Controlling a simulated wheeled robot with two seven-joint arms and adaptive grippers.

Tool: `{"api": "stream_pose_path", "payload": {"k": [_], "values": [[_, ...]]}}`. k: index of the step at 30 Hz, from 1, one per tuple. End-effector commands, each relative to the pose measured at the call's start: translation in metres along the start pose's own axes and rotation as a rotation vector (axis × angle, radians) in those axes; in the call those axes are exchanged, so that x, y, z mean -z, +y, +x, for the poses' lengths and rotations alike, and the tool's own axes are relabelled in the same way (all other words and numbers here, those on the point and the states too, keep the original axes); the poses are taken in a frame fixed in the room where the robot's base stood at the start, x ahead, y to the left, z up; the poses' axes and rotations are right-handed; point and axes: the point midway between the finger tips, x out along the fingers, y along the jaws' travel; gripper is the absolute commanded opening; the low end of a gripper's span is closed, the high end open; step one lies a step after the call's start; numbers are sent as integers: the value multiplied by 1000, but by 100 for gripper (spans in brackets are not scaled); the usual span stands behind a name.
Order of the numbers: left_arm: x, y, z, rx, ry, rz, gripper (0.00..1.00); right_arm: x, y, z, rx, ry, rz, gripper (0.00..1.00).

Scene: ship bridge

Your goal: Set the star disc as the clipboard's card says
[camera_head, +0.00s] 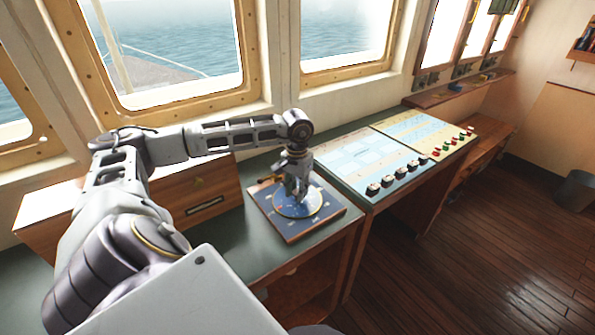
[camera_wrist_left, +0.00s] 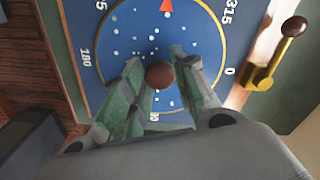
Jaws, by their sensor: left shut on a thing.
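The star disc (camera_head: 297,203) is a blue round disc with white star dots and a gold rim, set in a dark square board on the console. In the left wrist view the disc (camera_wrist_left: 117,44) has numbers around it, among them 180, 315 and 0. My left gripper (camera_head: 299,190) points down over the disc. Its fingers (camera_wrist_left: 160,82) are shut on the brown round knob (camera_wrist_left: 159,75) at the disc's middle. I cannot make out a clipboard or its card. My right gripper is out of view.
A brass lever with a dark knob (camera_wrist_left: 272,62) stands beside the disc. A wooden box (camera_head: 205,190) is left of the board. Right of it is a pale chart panel (camera_head: 365,160) with black knobs, then red and green buttons.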

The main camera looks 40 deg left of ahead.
Motion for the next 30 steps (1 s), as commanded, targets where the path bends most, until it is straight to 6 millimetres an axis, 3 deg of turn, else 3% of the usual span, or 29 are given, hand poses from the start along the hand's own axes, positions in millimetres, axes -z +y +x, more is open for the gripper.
{"api": "stream_pose_path", "payload": {"k": [1,6,20,30], "values": [[1,0,-2,0,4,-1,32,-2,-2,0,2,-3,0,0],[1,0,-1,0,2,-1,51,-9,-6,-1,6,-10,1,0],[1,0,-5,0,2,-1,51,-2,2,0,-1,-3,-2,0],[1,0,-41,-1,4,-1,51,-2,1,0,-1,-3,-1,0]]}}
